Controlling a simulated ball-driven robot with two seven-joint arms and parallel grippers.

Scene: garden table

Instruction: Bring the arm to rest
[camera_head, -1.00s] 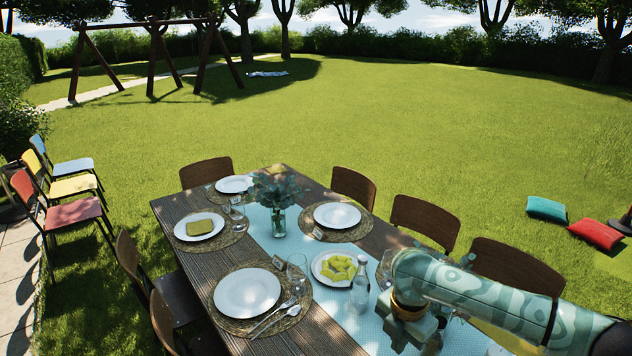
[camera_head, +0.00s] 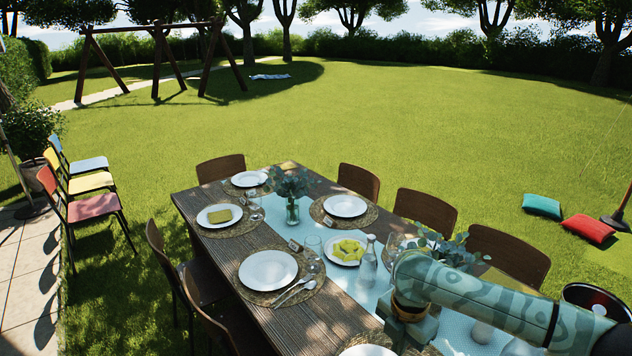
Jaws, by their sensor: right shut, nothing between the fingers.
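My right arm (camera_head: 480,300) comes in from the lower right over the near right part of the table. Its right gripper (camera_head: 408,326) points down at the bottom of the picture; I see its housing, and the fingertips are hard to make out. It is shut and empty. It hangs over or beside the light blue runner (camera_head: 346,283), and I cannot tell its height. My left gripper is not in view.
A dark round container (camera_head: 592,298) stands at the right.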

